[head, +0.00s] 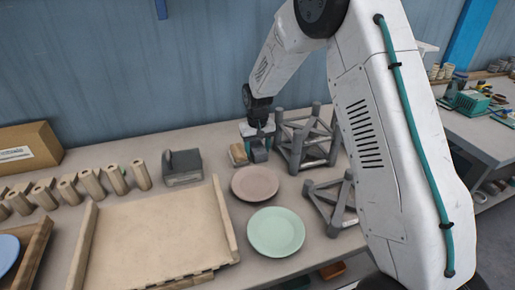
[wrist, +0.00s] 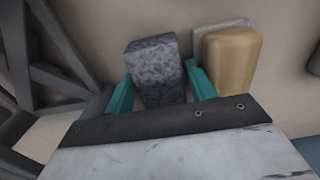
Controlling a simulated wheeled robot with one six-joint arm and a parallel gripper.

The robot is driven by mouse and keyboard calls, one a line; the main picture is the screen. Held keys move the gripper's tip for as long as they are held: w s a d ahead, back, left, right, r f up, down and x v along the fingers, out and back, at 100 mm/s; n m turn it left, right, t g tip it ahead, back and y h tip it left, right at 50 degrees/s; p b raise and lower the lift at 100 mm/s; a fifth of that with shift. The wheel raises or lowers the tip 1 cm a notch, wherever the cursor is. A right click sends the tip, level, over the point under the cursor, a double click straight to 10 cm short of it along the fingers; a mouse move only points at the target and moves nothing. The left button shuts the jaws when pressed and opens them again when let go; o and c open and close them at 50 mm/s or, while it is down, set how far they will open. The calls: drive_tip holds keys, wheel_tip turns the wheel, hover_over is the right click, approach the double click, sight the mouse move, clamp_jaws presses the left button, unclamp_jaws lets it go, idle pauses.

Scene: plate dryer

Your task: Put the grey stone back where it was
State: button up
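The grey stone (wrist: 155,70) is a speckled dark grey block in the wrist view. It sits between the two teal fingers of my gripper (wrist: 160,85), which look closed against its sides. In the head view my gripper (head: 258,138) points down near the back of the table, with the stone (head: 259,156) below it. Whether the stone touches the table is not clear.
A tan wooden block (wrist: 231,60) stands just right of the stone in the wrist view. A grey strut frame (head: 299,145) stands close right of my gripper in the head view. A pinkish plate (head: 255,184) and green plate (head: 276,232) lie in front.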

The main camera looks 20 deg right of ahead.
sight(258, 147)
wheel_tip(258, 147, up, 12)
drive_tip(key=s+r, duration=0.7)
drive_tip(key=r, duration=0.1)
drive_tip(key=s+d+r, duration=0.1)
drive_tip(key=s+r, duration=0.2)
drive_tip(key=s, duration=0.3)
drive_tip(key=s+d+r, duration=0.1)
drive_tip(key=s+r, duration=0.2)
drive_tip(key=s, duration=0.3)
drive_tip(key=s+d+f+t, duration=0.1)
drive_tip(key=s, duration=2.2)
drive_tip(key=shift+f, duration=0.25)
